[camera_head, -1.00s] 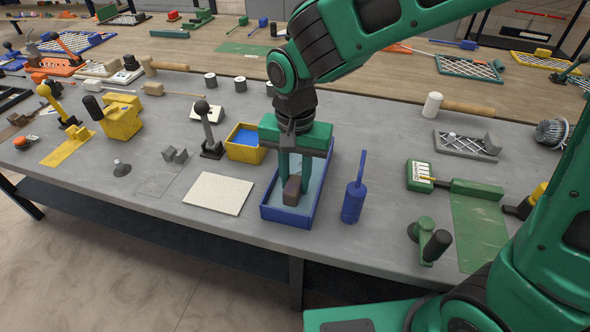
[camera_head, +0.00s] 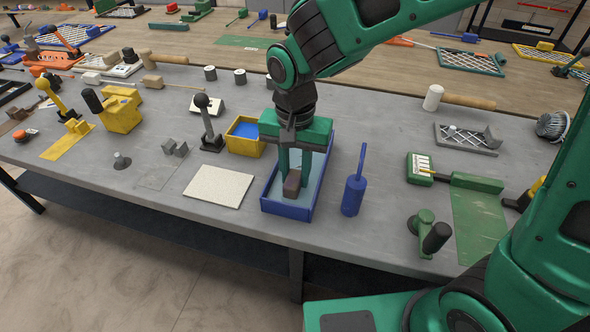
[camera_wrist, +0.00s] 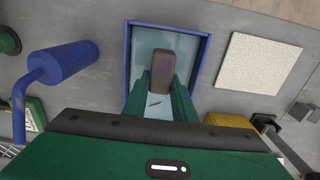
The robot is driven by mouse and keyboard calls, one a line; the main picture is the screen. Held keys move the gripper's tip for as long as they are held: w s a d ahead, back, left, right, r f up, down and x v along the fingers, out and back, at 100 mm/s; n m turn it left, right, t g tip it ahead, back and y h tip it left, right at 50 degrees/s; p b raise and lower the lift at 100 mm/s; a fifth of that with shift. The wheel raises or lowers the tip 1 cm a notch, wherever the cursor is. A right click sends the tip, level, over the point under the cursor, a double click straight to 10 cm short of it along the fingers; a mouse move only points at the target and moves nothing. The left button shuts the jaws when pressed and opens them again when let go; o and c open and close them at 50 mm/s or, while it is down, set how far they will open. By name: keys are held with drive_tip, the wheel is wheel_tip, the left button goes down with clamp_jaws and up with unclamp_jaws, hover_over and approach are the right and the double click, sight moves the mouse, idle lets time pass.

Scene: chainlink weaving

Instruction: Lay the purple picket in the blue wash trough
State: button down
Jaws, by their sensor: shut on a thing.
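The purple picket is a short, dull brownish-purple block (camera_head: 291,184); it also shows in the wrist view (camera_wrist: 162,70). My gripper (camera_head: 292,178) is shut on it, with a green finger on either side. The blue wash trough (camera_head: 285,212) is a blue-rimmed rectangular tray with a pale blue-grey inside. In the wrist view the trough (camera_wrist: 205,62) frames the picket, which overlaps its inside. The picket is over or in the trough; I cannot tell whether it touches the floor. My gripper hides part of the trough's far end.
A yellow bin with blue inside (camera_head: 243,148) stands close behind the trough on the left. A pale speckled tile (camera_head: 219,187) lies to its left. The bench's front edge is close.

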drive_tip(key=shift+f, duration=0.5)
drive_tip(key=c, duration=1.4)
unclamp_jaws()
wheel_tip(320, 180, up, 11)
drive_tip(key=shift+f, duration=0.1)
